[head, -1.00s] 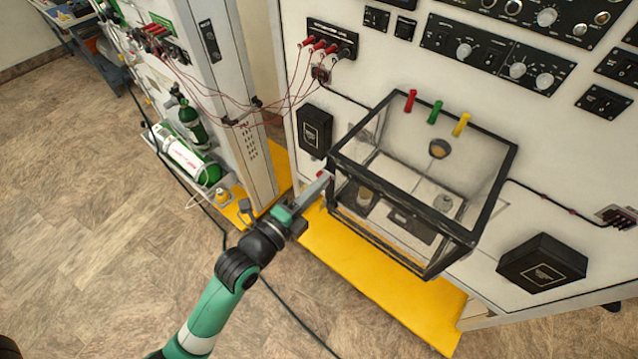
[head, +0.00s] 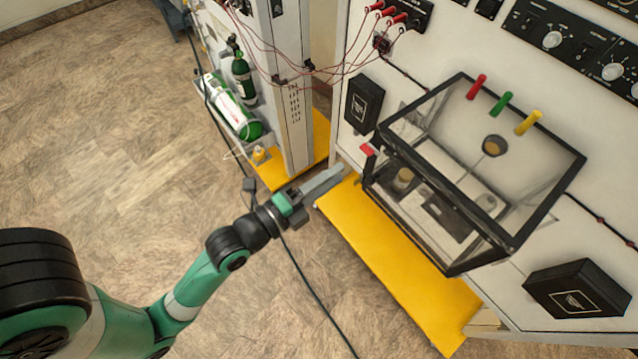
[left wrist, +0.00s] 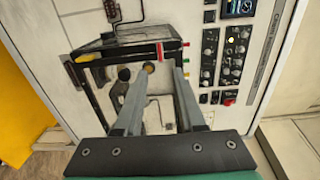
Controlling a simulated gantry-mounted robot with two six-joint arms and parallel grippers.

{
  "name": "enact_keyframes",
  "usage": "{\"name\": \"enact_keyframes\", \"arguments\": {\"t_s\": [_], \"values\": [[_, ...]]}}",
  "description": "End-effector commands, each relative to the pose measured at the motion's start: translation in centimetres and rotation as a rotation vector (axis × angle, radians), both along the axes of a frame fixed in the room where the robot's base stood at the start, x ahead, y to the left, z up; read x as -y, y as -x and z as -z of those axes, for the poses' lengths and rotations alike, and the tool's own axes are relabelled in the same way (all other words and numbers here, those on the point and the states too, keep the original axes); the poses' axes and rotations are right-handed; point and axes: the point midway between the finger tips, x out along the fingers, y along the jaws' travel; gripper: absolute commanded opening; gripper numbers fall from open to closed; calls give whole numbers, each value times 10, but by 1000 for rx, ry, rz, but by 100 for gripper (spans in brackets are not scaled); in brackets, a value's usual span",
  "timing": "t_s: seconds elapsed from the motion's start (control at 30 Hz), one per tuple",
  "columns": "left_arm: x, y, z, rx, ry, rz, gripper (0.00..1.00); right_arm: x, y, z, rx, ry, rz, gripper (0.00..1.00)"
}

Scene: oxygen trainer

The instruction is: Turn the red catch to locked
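The red catch (head: 368,150) is a small red tab at the upper left front corner of the black-framed clear case (head: 470,262). It sticks out from the frame. A red piece that looks like the catch shows on the frame bar in the left wrist view (left wrist: 160,51). My left gripper (head: 328,180) is left of the case and apart from the catch, its fingers pointing toward it. In the left wrist view the two fingers (left wrist: 150,75) stand apart with nothing held between them. My right gripper is not in view.
Red, green and yellow pegs (head: 502,103) line the case's back top edge. Black boxes (head: 364,103) and (head: 575,290) flank the case on the white panel. A yellow base plate (head: 400,272) lies below.

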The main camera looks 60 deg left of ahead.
Motion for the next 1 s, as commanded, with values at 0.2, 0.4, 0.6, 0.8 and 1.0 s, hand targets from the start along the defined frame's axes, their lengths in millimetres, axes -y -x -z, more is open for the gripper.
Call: {"name": "enact_keyframes", "arguments": {"t_s": [0.2, 0.4, 0.6, 0.8, 1.0], "values": [[4, 34, 1, -1, 0, 0, 39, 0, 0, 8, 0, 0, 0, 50], [5, 38, 0, 0, 0, 0, 39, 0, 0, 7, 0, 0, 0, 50], [5, 38, 0, 0, 0, 0, 39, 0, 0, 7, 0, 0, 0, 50], [5, 38, 0, 0, 0, 0, 39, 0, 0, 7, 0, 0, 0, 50], [12, 23, -45, 72, -14, 29, 39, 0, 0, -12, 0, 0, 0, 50]]}}
